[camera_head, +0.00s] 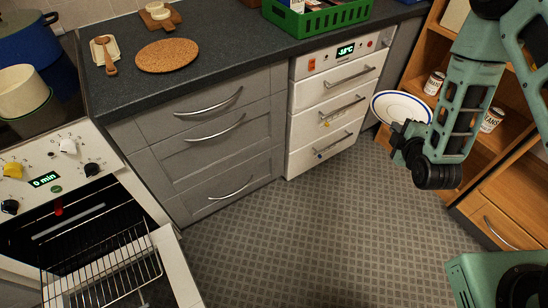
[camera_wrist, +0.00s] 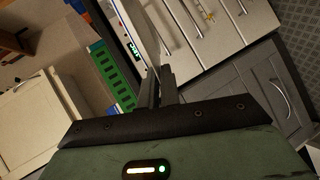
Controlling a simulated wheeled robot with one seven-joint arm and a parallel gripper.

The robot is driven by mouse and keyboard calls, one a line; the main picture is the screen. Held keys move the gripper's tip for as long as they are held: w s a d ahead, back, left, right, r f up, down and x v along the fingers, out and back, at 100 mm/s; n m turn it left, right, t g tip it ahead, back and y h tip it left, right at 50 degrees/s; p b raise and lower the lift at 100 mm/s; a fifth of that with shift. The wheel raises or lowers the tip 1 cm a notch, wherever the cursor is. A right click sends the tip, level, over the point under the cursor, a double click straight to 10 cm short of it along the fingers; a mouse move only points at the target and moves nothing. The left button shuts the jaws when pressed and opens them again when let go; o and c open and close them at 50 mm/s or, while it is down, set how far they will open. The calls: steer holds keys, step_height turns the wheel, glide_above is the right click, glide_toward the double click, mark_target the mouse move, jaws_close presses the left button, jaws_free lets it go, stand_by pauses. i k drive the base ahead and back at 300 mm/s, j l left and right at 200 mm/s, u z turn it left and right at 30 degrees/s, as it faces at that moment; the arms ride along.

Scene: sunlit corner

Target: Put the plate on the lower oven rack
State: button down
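A white plate with a dark blue ring (camera_head: 399,106) is in the air at the right of the head view, tilted. My gripper (camera_head: 402,133) is at its lower rim and appears shut on it; the arm covers part of the plate. In the wrist view the fingers (camera_wrist: 158,88) are close together, with a thin pale edge running up from between them. The oven (camera_head: 50,185) is at the left with its door down. A wire oven rack (camera_head: 103,268) sticks out over the open door. The dark oven inside is partly hidden.
A white drawer unit (camera_head: 335,95) and grey drawers (camera_head: 215,150) stand between oven and plate. The counter holds a green crate (camera_head: 318,18) and cork mat (camera_head: 168,55). Wooden shelves with cans (camera_head: 434,83) are close on the right. The floor (camera_head: 300,235) is clear.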

mark_target(98, 272)
steer(key=k+j, duration=0.15)
steer(key=j, duration=0.2)
steer(key=k+j, duration=0.2)
steer(key=j, duration=0.15)
steer(key=k+j, duration=0.15)
steer(key=j, duration=0.2)
steer(key=k+j, duration=0.15)
steer(key=j, duration=0.2)
steer(key=k+j, duration=0.15)
steer(key=j, duration=0.25)
steer(key=k+j+u, duration=0.1)
steer(key=j, duration=0.25)
steer(key=k, duration=0.1)
